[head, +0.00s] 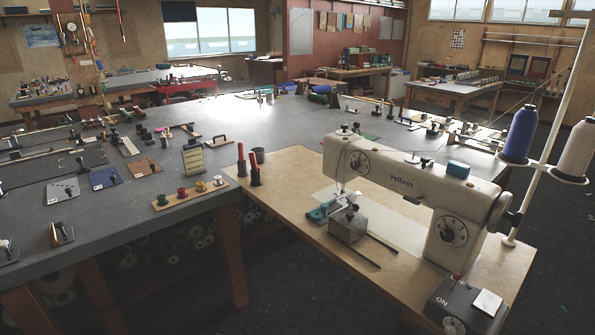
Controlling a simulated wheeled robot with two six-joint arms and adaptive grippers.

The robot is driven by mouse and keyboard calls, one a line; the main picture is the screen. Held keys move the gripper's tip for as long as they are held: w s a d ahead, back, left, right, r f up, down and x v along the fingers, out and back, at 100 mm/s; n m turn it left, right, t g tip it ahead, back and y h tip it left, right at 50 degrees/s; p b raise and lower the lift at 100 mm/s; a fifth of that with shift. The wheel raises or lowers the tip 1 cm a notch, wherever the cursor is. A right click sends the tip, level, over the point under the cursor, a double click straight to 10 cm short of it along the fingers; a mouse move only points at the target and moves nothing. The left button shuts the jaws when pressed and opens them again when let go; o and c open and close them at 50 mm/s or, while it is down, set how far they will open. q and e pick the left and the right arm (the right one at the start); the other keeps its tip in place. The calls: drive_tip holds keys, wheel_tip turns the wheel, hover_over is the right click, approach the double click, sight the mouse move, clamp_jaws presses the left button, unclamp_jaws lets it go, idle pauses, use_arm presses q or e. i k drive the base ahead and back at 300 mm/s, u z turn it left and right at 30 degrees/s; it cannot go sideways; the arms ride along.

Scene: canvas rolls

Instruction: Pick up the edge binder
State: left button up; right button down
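I cannot tell for sure which item is the edge binder. A grey metal block (348,224) sits on the wooden sewing table, in front of the needle area of a cream sewing machine (408,182). Thin dark rods (375,240) lie on the table by the block. A small teal piece (319,213) lies just left of the block, close to the machine's needle end. Neither of my grippers is in the head view.
A large grey worktable (85,215) fills the left, with small tools and a wooden rack of coloured spools (190,192). Red-handled tools (256,165) stand at the sewing table's left corner. Blue (520,132) and white (572,148) thread cones stand at right. Dark floor (300,290) is open in front.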

sight(319, 214)
drive_tip(key=u, duration=0.7)
drive_tip(key=i, duration=2.6)
drive_tip(key=z, duration=3)
